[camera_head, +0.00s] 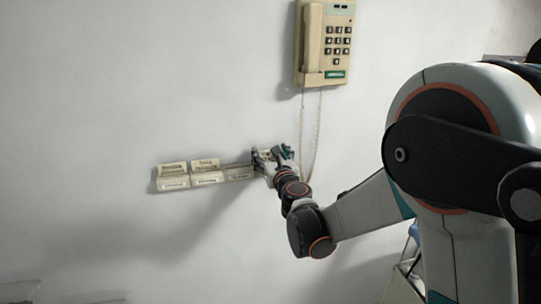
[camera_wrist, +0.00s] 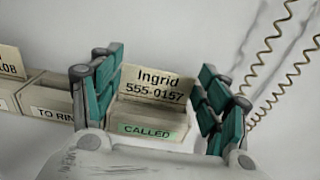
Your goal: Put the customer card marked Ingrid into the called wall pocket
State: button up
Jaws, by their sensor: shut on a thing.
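The card marked Ingrid (camera_wrist: 156,84) stands upright between the teal fingers of my gripper (camera_wrist: 160,95), which is shut on its side edges. The pocket with the green CALLED label (camera_wrist: 148,131) is directly in front of the card's lower part in the wrist view. The card's lower edge is hidden behind the pocket front, so it appears inside the pocket; whether it touches the bottom cannot be told. In the head view my gripper (camera_head: 273,157) is at the right end of the wall pocket row and covers most of that pocket.
A TO RING pocket (camera_wrist: 52,100) is just left of my gripper, with no card visible in it. Cards stand in the pockets (camera_head: 207,178) further left. A wall telephone (camera_head: 325,42) hangs above, and its coiled cord (camera_wrist: 285,72) hangs close to my gripper's right side.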

jog(key=o, duration=0.8)
jog(key=shift+r, duration=0.15)
jog(key=shift+r+p, duration=2.05)
jog(key=shift+r, duration=1.35)
